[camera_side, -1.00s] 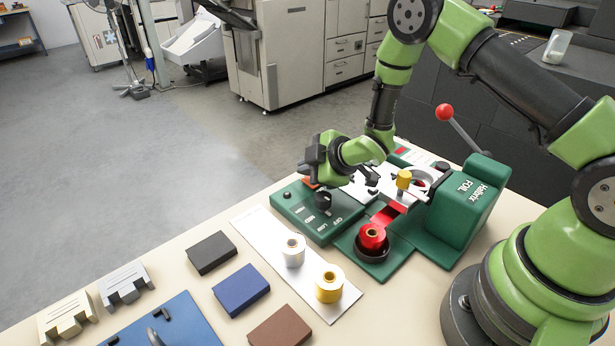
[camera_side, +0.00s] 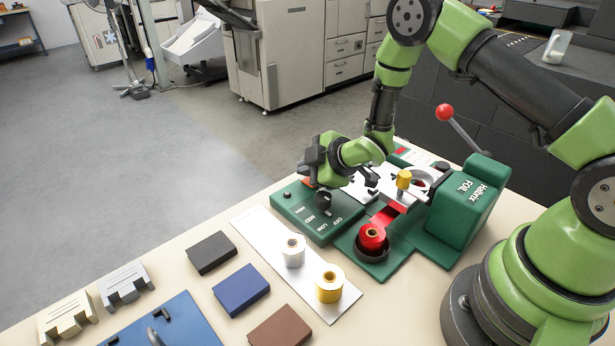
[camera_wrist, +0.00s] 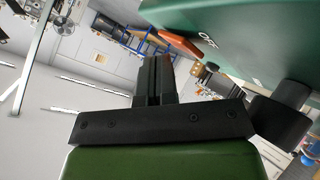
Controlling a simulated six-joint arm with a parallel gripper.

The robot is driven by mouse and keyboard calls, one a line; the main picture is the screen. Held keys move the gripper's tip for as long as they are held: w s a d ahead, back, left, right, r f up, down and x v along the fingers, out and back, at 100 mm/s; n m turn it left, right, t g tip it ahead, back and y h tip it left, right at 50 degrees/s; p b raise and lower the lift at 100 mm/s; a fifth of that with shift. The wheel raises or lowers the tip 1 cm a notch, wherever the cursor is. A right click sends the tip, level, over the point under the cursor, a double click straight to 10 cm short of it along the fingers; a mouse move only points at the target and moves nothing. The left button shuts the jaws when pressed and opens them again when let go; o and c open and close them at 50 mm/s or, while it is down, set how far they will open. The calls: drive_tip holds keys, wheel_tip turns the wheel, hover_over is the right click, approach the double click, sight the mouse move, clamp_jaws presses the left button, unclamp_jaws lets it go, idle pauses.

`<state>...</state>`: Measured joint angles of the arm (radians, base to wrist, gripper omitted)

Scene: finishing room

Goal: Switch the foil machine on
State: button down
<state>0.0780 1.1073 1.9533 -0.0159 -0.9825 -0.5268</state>
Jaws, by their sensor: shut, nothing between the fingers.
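The green foil machine (camera_side: 465,205) stands on the table. Its flat control panel (camera_side: 290,205) at the left bears a black knob (camera_side: 323,201) and lettering that includes OFF, LOW and MID. An orange switch-like part (camera_side: 309,183) shows at the panel's far side, partly hidden by my gripper (camera_side: 306,168). In the wrist view the orange part (camera_wrist: 180,42) lies near an OFF label, and the dark knob (camera_wrist: 283,115) is at the right. My gripper's fingers (camera_wrist: 154,62) are together and empty, close to the orange part. I cannot tell whether they touch it.
A red foil roll (camera_side: 372,238) sits on the machine's front. White (camera_side: 292,251) and gold (camera_side: 329,284) rolls stand on a pale strip. Dark (camera_side: 211,253), blue (camera_side: 241,290) and brown (camera_side: 280,327) blocks lie nearby. A red-ended lever (camera_side: 445,112) rises behind the machine.

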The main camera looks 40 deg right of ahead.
drive_tip(key=shift+s+r, duration=0.1)
drive_tip(key=shift+r, duration=0.5)
drive_tip(key=shift+s+r, duration=0.15)
drive_tip(key=shift+r, duration=1.1)
drive_tip(key=shift+s+r, duration=0.15)
drive_tip(key=shift+r, duration=1.1)
